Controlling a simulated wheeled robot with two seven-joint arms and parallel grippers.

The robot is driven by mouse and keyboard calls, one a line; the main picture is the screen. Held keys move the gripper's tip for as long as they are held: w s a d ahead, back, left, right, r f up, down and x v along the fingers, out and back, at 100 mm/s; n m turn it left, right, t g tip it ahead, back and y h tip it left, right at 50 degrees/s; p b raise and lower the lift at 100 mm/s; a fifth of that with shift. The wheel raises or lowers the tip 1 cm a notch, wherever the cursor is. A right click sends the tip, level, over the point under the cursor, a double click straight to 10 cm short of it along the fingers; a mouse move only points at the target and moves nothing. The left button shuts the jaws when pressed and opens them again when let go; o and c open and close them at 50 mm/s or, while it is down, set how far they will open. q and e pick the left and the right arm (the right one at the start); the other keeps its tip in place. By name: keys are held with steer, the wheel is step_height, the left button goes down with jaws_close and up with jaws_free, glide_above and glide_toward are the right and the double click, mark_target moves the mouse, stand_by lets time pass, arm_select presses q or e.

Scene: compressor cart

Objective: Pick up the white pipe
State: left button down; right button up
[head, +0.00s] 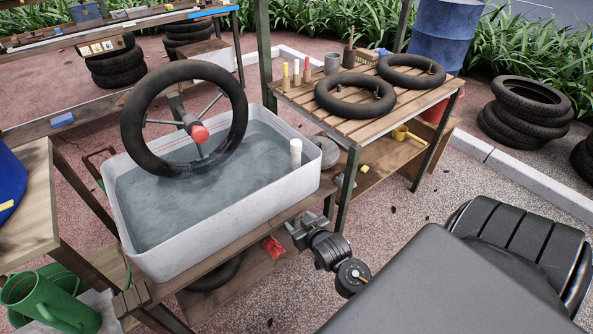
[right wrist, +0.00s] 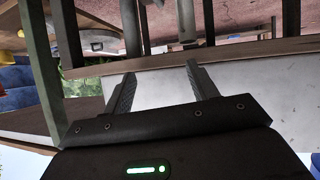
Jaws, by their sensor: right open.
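The white pipe (head: 296,153) stands upright at the right end of the water-filled white tub (head: 190,240), its top above the water. My right gripper (head: 297,228) is outside the tub, below its front right rim, apart from the pipe. In the right wrist view my right gripper (right wrist: 162,80) has its two fingers spread with nothing between them. The tub's pale wall (right wrist: 270,95) is close beyond the fingers there. I cannot surely pick out the pipe in that view. My left gripper is not in view.
A wheel with a black tyre (head: 131,125) stands in the tub left of the pipe. A slatted wooden table (head: 330,118) with two tyres is behind right. A green watering can (head: 50,300) is at the lower left. Stacked tyres (head: 525,112) stand far right.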

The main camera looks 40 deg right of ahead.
step_height(320, 180, up, 7)
steer(key=w+d+t, duration=0.1)
steer(key=d+t, duration=0.1)
steer(key=m+t+h+b, duration=0.1)
steer(key=m+t+h, duration=0.1)
steer(key=t+h, duration=0.1)
glide_toward(298, 147)
steer(key=x, duration=1)
steer(key=shift+r, duration=0.1)
steer(key=shift+w+d, duration=0.1)
steer(key=shift+w, duration=0.15)
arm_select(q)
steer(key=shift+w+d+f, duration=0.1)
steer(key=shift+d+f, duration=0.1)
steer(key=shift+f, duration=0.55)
arm_select(e)
jaws_close()
